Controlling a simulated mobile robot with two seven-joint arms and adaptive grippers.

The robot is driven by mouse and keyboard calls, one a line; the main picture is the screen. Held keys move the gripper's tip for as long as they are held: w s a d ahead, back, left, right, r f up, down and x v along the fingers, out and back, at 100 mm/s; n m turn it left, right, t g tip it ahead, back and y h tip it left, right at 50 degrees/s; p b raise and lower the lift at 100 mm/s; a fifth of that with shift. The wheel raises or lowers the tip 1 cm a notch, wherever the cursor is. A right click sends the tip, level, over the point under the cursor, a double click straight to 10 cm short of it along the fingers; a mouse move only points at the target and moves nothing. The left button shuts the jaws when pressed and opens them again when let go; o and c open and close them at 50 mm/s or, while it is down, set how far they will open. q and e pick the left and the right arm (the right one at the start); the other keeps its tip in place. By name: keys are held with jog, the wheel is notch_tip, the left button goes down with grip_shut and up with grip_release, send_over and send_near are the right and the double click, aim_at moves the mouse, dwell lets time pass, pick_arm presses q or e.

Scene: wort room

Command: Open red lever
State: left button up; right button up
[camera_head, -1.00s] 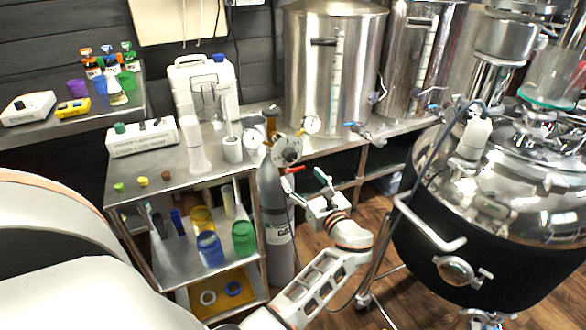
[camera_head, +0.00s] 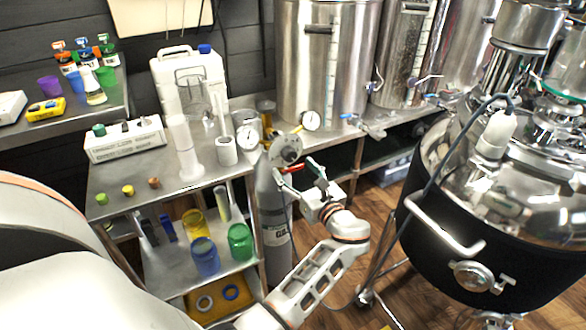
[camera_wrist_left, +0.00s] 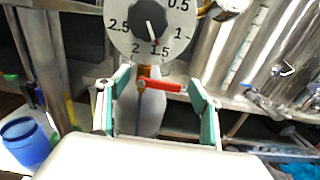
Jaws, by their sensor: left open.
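The red lever (camera_head: 291,169) sits below the round dial of the regulator on the grey gas cylinder (camera_head: 273,215). In the left wrist view the red lever (camera_wrist_left: 160,86) lies nearly level under the numbered dial (camera_wrist_left: 148,28). My left gripper (camera_head: 300,168) is open at the lever, its green-padded fingers apart. In the left wrist view the left gripper (camera_wrist_left: 157,105) has one finger on each side of the lever, and the lever's right end lies close to the right finger. I cannot tell whether they touch. My right gripper does not show.
A steel shelf bench (camera_head: 110,186) with bottles, cups and a white rack (camera_head: 125,139) stands to the left. A large dark-sided kettle (camera_head: 440,235) stands to the right. Wooden floor lies between.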

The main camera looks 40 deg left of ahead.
pick_arm(q)
jog(key=shift+c, duration=0.8)
jog(key=c, duration=0.9)
jog(key=shift+c, duration=0.2)
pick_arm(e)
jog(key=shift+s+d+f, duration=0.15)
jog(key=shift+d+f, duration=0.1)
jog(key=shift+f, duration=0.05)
pick_arm(q)
jog(key=shift+r, duration=0.1)
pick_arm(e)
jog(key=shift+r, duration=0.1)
